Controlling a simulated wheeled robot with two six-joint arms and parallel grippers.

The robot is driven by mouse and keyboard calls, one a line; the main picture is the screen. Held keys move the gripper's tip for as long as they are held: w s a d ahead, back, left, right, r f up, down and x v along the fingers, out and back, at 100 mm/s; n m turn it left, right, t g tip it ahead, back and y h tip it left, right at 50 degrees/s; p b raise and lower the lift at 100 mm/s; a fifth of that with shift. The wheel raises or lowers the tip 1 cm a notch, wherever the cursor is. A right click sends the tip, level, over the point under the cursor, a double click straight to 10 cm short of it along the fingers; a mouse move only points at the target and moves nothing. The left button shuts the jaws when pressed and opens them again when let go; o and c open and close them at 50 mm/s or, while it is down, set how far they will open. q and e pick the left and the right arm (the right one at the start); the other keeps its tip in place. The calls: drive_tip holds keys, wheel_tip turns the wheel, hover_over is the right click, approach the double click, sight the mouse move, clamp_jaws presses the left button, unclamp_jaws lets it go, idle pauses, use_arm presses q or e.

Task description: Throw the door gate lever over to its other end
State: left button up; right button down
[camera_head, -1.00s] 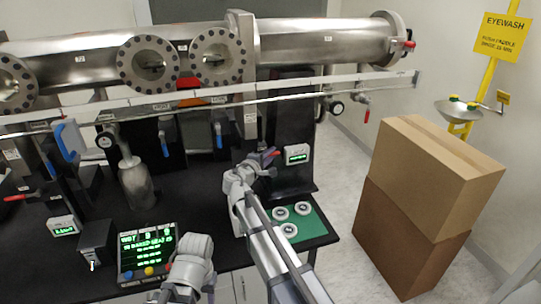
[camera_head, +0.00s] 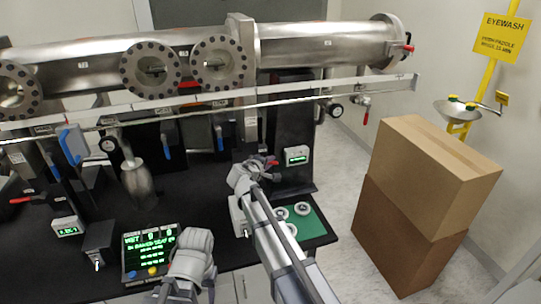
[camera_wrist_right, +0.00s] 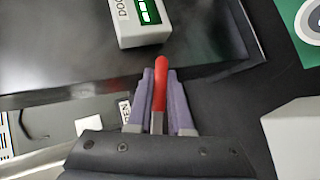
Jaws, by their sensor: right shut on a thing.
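The door gate lever has a red grip (camera_wrist_right: 160,85) that shows in the right wrist view, standing between my gripper's fingers. My right gripper (camera_wrist_right: 161,98) is shut on this grip, with the red tip sticking out past the fingers. In the head view my right gripper (camera_head: 266,165) is at the foot of the dark column, left of a small door readout box (camera_head: 297,156). That box also shows in the right wrist view (camera_wrist_right: 145,22). The lever's base is hidden by the gripper. Part of my left arm shows at the bottom of the head view, but its fingertips do not.
A steel chamber (camera_head: 320,44) and a long metal rail (camera_head: 290,93) run above the black bench. Blue-handled levers (camera_head: 72,145) hang on the left. Stacked cardboard boxes (camera_head: 435,165) stand on the right.

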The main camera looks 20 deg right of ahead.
drive_tip(key=a+f+m+g+y+p, duration=0.1)
drive_tip(key=a+f+m+y, duration=0.3)
drive_tip(key=y, duration=0.7)
drive_tip(key=a+m+p, duration=0.1)
drive_tip(key=a+m, duration=0.1)
drive_tip(key=shift+s+a+f+g, duration=0.2)
drive_tip(key=shift+a+f+g, duration=0.05)
drive_tip(key=shift+a+g, duration=0.15)
drive_tip(key=shift+a+y, duration=0.15)
drive_tip(key=shift+y, duration=0.25)
drive_tip(key=c, duration=1.2)
unclamp_jaws()
drive_tip(key=o, duration=0.4)
drive_tip(key=shift+a+r, duration=0.1)
drive_tip(key=shift+a, duration=0.05)
drive_tip(key=shift+c, duration=0.2)
drive_tip(key=shift+w, duration=0.1)
